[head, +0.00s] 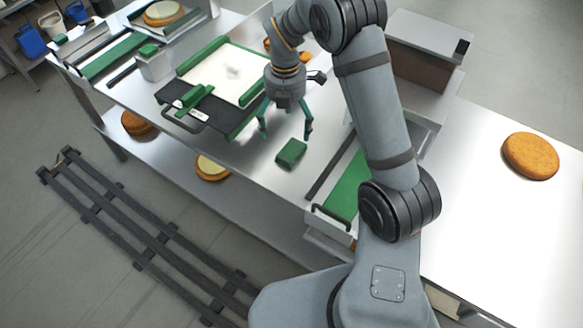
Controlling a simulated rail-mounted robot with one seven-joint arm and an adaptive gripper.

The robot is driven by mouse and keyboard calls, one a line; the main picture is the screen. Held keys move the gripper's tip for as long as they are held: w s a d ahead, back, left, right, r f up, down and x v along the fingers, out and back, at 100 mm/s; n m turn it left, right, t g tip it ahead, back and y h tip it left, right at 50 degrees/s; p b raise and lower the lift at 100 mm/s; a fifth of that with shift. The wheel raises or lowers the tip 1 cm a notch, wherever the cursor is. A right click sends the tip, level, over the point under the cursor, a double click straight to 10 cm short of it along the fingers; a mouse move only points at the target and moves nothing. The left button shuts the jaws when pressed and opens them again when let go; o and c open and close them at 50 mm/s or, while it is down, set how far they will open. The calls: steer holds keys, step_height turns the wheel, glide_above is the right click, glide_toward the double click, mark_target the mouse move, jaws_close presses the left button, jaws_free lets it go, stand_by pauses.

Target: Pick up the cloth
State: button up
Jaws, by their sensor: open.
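A small folded green cloth (291,153) lies on the steel table top, close to the table's front edge. My gripper (285,132) points down above and just behind the cloth, its two teal fingers spread apart and empty. The fingertips appear apart from the cloth; their exact height over the table is hard to tell. A second small green thing (149,50), perhaps another cloth, sits on a metal box at the upper left.
A white board with green rails (228,72) and a dark tray (238,123) stand left of my gripper. A green-floored drawer unit (349,185) stands right of the cloth. An orange-brown round (530,156) lies on the clear right table. A dark rail runs along the floor.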

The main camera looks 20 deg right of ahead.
glide_above(287, 148)
step_height(287, 148, down, 5)
steer(key=shift+s+a+r, duration=0.1)
steer(key=shift+a, duration=0.05)
steer(key=shift+d+f+p, duration=0.2)
steer(key=shift+f+p, duration=0.75)
steer(key=shift+f, duration=1.8)
steer(key=shift+c, duration=0.6)
steer(key=c, duration=1.1)
steer(key=shift+c, duration=0.3)
